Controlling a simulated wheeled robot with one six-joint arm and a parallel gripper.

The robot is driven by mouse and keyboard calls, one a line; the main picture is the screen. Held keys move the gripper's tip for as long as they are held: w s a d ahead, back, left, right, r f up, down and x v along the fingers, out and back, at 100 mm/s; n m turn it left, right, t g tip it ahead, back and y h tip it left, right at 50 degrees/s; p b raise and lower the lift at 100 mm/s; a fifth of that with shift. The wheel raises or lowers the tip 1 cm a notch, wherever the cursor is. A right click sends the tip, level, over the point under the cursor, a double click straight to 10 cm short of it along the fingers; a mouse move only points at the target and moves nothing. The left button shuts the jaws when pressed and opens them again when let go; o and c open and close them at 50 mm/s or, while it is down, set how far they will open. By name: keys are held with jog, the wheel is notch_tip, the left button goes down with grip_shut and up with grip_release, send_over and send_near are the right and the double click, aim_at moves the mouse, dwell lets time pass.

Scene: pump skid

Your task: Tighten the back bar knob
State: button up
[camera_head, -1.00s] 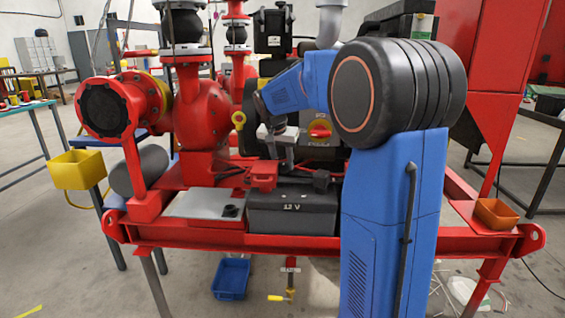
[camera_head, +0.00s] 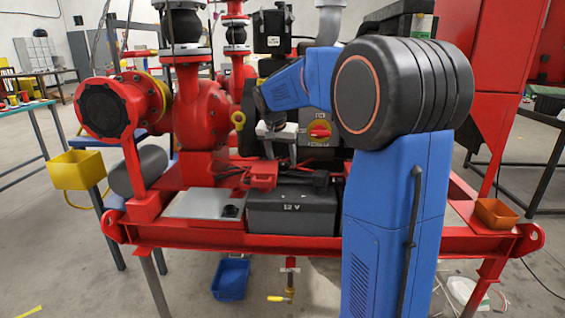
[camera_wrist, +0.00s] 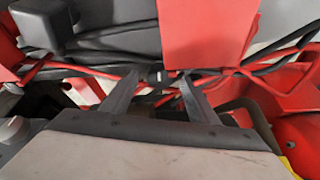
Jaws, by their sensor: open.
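The black 12 V battery (camera_head: 291,212) sits on the red skid frame, with a red cover (camera_head: 262,176) at its top left. My gripper (camera_head: 270,155) is above and behind the battery in the head view, pointing down. In the wrist view its two dark fingers (camera_wrist: 157,92) are spread apart with nothing clearly held between them. A small dark part with a pale mark (camera_wrist: 157,75), possibly the back bar knob, shows between and just beyond the fingertips. I cannot tell its distance from them. The red cover also shows in the wrist view (camera_wrist: 207,32).
Red and black cables (camera_wrist: 100,70) run close around the fingers. The red pump (camera_head: 200,115) stands to the left, and a dark panel with a red rotary switch (camera_head: 319,129) stands behind. An orange tray (camera_head: 496,214) is on the frame's right end.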

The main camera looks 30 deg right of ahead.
jog(key=v, duration=1.6)
jog(key=s+a+f+n+y, duration=0.1)
jog(key=s+a+f+n, duration=0.2)
jog(key=s+f, duration=0.5)
jog(key=s+a+f+n+t+y, duration=0.1)
jog(key=s+a+f+n, duration=0.2)
jog(key=s, duration=1.2)
jog(key=s+a+f+n+y, duration=0.1)
jog(key=s+a+f+n, duration=0.2)
jog(key=s+a+f, duration=0.4)
jog(key=s+f, duration=0.5)
jog(key=shift+f+n+t, duration=0.35)
jog(key=shift+n+t, duration=0.05)
jog(key=shift+a, duration=0.15)
